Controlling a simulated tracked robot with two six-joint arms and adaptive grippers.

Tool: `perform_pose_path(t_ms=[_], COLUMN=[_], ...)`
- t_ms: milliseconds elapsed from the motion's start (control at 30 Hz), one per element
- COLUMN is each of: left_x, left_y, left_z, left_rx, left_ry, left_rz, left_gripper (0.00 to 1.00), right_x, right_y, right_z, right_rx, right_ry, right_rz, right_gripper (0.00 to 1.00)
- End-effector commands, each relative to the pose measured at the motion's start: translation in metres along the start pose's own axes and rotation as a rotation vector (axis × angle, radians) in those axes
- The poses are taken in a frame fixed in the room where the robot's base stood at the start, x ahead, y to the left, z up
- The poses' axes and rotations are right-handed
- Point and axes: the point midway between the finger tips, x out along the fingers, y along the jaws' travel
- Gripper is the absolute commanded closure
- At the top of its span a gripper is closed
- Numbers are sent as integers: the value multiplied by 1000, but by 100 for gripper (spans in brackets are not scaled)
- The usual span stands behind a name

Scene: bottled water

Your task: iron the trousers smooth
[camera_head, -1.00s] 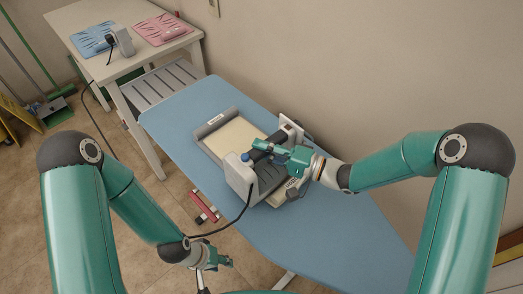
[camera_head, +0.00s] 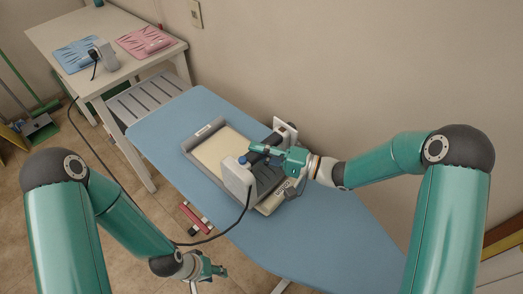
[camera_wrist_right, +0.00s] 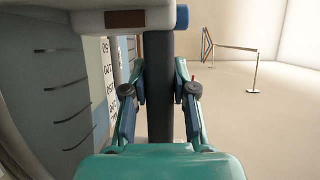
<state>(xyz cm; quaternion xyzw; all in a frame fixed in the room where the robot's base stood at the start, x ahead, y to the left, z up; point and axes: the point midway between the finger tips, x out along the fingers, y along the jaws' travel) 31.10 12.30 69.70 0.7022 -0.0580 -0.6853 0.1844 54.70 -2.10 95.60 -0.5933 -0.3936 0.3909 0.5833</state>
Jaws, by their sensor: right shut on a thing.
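No trousers can be made out for certain. A grey-framed tray with a cream surface (camera_head: 212,151) lies on the blue ironing board (camera_head: 165,128). An iron-like appliance with a pale end plate (camera_head: 237,181), a blue knob and a black bar handle (camera_wrist_right: 160,95) stands over the tray's near part. My right gripper (camera_head: 258,151) is shut on this handle; its fingers (camera_wrist_right: 160,100) flank it in the right wrist view. The appliance's underside is hidden. My left gripper (camera_head: 212,270) hangs empty beside the board's near left edge; its finger opening is too small to judge.
A white table (camera_head: 108,68) at the back left holds a folded blue cloth (camera_head: 76,57), a folded pink cloth (camera_head: 145,41) and a small grey device (camera_head: 107,57). A black cord (camera_head: 222,231) runs from the appliance. The wall is close behind. The board's near part is bare.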

Motion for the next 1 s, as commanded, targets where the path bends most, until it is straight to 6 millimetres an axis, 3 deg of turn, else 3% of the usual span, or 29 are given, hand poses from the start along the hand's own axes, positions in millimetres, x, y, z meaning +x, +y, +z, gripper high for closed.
perform_pose_path(t_ms=[300,1000], left_x=[-2,-2], left_y=[1,1], left_z=[0,0], left_rx=[0,0], left_ry=[0,0], left_rz=[0,0], left_gripper=[60,60], right_x=[8,17], right_y=[-3,-3], right_z=[19,41], right_rx=[3,0], right_ry=[-6,-6], right_rz=[-4,-6], right_gripper=[100,100])
